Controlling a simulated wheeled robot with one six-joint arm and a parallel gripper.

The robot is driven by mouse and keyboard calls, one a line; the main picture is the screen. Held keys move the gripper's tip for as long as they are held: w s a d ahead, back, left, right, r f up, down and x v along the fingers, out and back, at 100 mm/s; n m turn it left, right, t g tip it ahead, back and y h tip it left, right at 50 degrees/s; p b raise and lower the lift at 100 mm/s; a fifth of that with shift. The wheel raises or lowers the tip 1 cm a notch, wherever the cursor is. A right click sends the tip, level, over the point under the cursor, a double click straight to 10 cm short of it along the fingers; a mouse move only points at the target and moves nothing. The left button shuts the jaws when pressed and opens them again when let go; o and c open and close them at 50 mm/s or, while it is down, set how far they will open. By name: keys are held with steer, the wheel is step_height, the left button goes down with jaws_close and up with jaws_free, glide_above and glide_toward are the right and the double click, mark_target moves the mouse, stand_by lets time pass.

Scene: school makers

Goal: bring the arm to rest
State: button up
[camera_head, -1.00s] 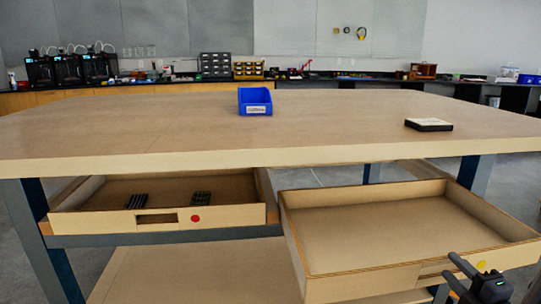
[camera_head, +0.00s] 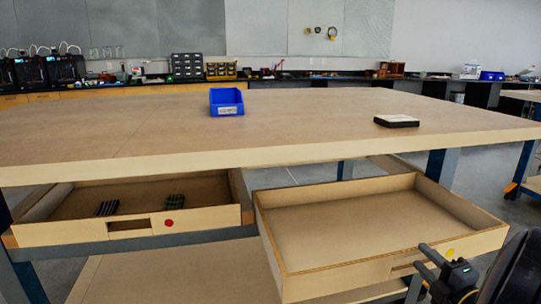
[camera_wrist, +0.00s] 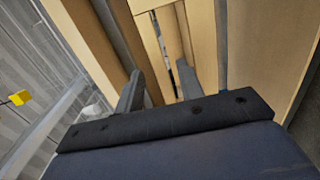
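My gripper (camera_head: 424,262) is at the lower right in the head view, in front of the right drawer's front panel. In the wrist view my gripper's two fingers (camera_wrist: 160,90) stand apart with nothing held between them; pale wood and a dark slot show beyond. The right drawer (camera_head: 375,264) is pulled out and empty, with a yellow dot on its front. The left drawer (camera_head: 80,233) has a red dot and is also open, with two small dark ridged items (camera_head: 107,208) inside. Whether my gripper touches the drawer front cannot be told.
A blue bin (camera_head: 227,108) and a dark-edged box with a pale top (camera_head: 396,121) stand on the large wooden table (camera_head: 300,138). A back counter (camera_head: 300,84) holds printers and drawer units. Another bench (camera_head: 527,165) stands at the right. Floor shows between them.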

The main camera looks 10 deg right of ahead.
mark_target(413, 249)
steer(key=w, duration=0.7)
steer(key=shift+w+a, duration=0.15)
steer(key=shift+w, duration=0.05)
